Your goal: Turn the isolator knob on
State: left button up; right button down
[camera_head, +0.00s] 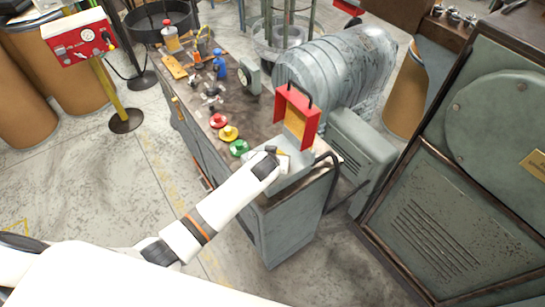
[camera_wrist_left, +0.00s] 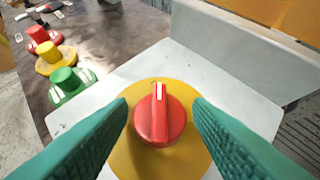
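The isolator knob (camera_wrist_left: 160,116) is a red round knob with a raised grip bar and a white mark. It sits on a yellow disc (camera_wrist_left: 133,168) on a pale panel (camera_wrist_left: 230,104). In the wrist view the bar and mark point toward the top of the picture. My left gripper (camera_wrist_left: 159,106) is open, with one green ribbed finger on each side of the knob and gaps visible between. In the head view my left gripper (camera_head: 275,156) is over the panel at the bench's near end and largely hides the knob. My right gripper is not in view.
Red (camera_head: 218,120), yellow (camera_head: 228,132) and green (camera_head: 238,148) buttons stand in a row on the bench, left of the panel. A red open-fronted box (camera_head: 311,117) stands just behind the panel. A large grey cylinder (camera_head: 335,75) lies behind.

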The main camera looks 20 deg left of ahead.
pick_arm(q)
jog(key=c, duration=0.6)
jog(key=shift+c, duration=0.2)
